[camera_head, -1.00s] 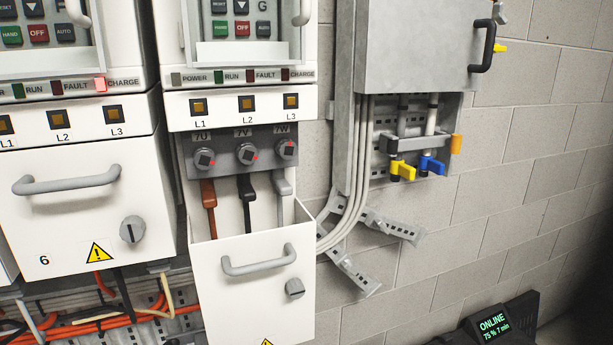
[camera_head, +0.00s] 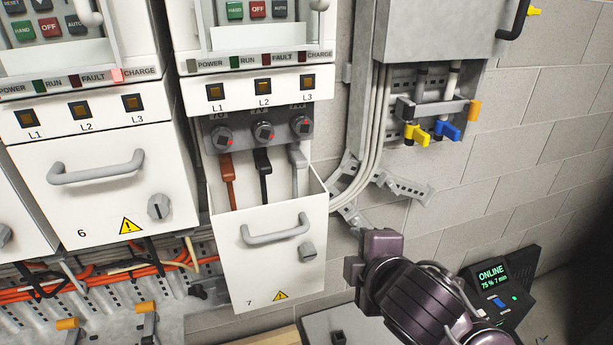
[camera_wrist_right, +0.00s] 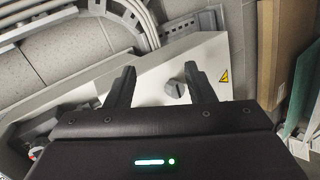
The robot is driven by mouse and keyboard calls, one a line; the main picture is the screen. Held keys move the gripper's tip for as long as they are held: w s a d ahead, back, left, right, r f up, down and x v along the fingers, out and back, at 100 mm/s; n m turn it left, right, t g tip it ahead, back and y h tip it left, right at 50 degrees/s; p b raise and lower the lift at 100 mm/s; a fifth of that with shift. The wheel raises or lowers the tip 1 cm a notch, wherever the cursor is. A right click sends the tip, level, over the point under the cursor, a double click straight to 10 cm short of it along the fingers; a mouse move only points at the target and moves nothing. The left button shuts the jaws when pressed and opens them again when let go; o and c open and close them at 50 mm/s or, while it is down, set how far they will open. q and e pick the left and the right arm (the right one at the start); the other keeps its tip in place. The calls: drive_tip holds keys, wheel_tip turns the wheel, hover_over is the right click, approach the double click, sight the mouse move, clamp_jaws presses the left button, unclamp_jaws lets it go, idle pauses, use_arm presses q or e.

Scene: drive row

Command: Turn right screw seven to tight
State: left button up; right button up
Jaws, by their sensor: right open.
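Unit seven's dark terminal block has three screws above its open white cover. The right screw (camera_head: 302,127) sits above the grey cable lug and shows a small red mark; its exact angle is too small to read. The middle screw (camera_head: 263,132) and left screw (camera_head: 221,136) stand beside it. My right gripper (camera_head: 357,268) is at the lower right of the cover, well below and right of the screws. In the right wrist view its two fingers (camera_wrist_right: 160,82) are apart and empty, with the cover's grey knob (camera_wrist_right: 175,90) seen between them. My left gripper is not in view.
The tilted-out cover (camera_head: 265,270) numbered 7 has a grey handle (camera_head: 276,232). Grey conduits (camera_head: 372,150) run down the wall to its right. Valves with yellow and blue levers (camera_head: 447,130) are further right. Closed drawer 6 (camera_head: 110,190) is at left.

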drive_tip(key=a+r+n+t+y, duration=0.25)
drive_tip(key=a+r+n, duration=0.25)
drive_tip(key=r+n, duration=0.65)
drive_tip(key=n+t, duration=0.3)
drive_tip(key=n, duration=0.7)
approach(303, 125)
drive_tip(key=w, duration=0.1)
drive_tip(key=shift+m+y, duration=0.25)
drive_tip(key=shift+y, duration=0.2)
drive_tip(key=b+x, duration=0.2)
drive_tip(key=x, duration=0.5)
drive_tip(key=shift+w+f, duration=0.1)
drive_tip(key=shift+w, duration=0.15)
drive_tip(key=c, duration=1)
